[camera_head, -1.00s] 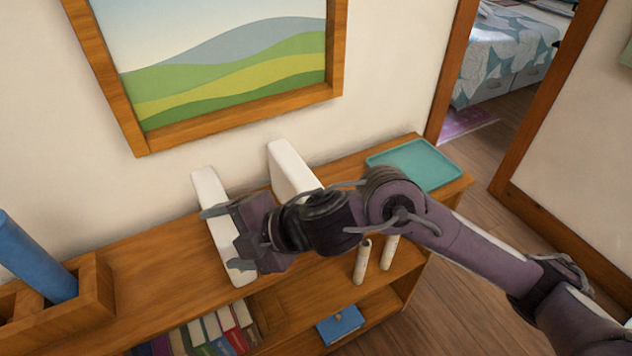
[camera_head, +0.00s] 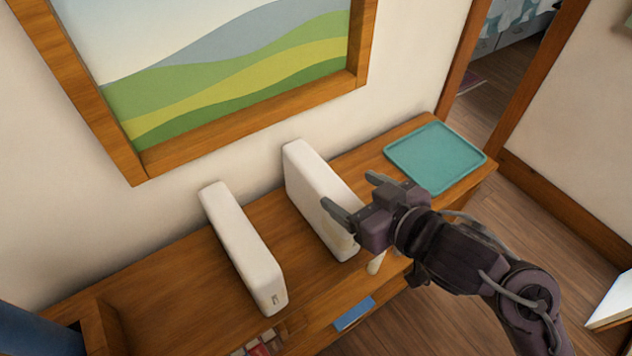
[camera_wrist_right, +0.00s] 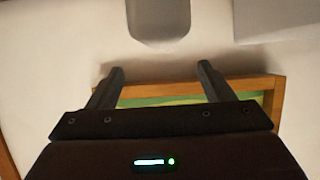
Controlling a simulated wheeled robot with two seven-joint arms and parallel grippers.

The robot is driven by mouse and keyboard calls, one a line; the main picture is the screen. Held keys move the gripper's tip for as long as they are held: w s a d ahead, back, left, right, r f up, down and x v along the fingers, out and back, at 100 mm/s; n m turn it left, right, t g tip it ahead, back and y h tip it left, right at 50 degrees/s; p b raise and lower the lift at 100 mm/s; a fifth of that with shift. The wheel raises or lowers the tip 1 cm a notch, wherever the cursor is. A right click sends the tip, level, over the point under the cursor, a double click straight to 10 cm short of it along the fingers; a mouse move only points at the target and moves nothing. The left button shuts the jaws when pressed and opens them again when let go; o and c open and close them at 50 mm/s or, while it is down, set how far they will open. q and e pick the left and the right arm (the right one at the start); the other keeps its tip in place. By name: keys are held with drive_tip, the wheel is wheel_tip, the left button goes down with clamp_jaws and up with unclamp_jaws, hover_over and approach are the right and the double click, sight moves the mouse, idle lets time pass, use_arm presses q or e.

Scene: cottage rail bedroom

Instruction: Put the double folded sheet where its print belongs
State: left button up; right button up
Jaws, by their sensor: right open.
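No folded sheet with a clear print can be made out. Two white upright slabs stand on the wooden shelf top (camera_head: 175,285): a narrow left slab (camera_head: 240,245) with a small dark mark low on its front end, and a right slab (camera_head: 312,200) with a broad side. I cannot tell whether either is a folded sheet. My right gripper (camera_head: 357,195) is open and empty, over the right slab's front part in the head view; contact cannot be told. Its spread fingers (camera_wrist_right: 160,82) also show in the right wrist view. My left gripper is not in view.
A teal tray (camera_head: 435,157) lies empty at the shelf's right end. A framed landscape picture (camera_head: 235,65) hangs behind on the wall. A blue object (camera_head: 35,330) is at lower left, by a wooden box. The top left of the slabs is clear. A doorway opens at right.

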sight(324, 176)
drive_tip(key=shift+w+a+f, duration=0.1)
drive_tip(key=shift+w+f, duration=0.1)
drive_tip(key=shift+w, duration=0.2)
drive_tip(key=shift+w+f+b, duration=0.1)
drive_tip(key=shift+b, duration=0.25)
drive_tip(key=shift+w+a+f+b, duration=0.3)
drive_tip(key=shift+a+f, duration=0.05)
drive_tip(key=shift+a, duration=0.05)
drive_tip(key=x, duration=0.3)
drive_tip(key=shift+a, duration=0.25)
drive_tip(key=shift+w+a+f, duration=0.25)
drive_tip(key=shift+w+a, duration=0.2)
drive_tip(key=shift+w, duration=0.1)
drive_tip(key=shift+d, duration=0.1)
drive_tip(key=c, duration=1.3)
clamp_jaws()
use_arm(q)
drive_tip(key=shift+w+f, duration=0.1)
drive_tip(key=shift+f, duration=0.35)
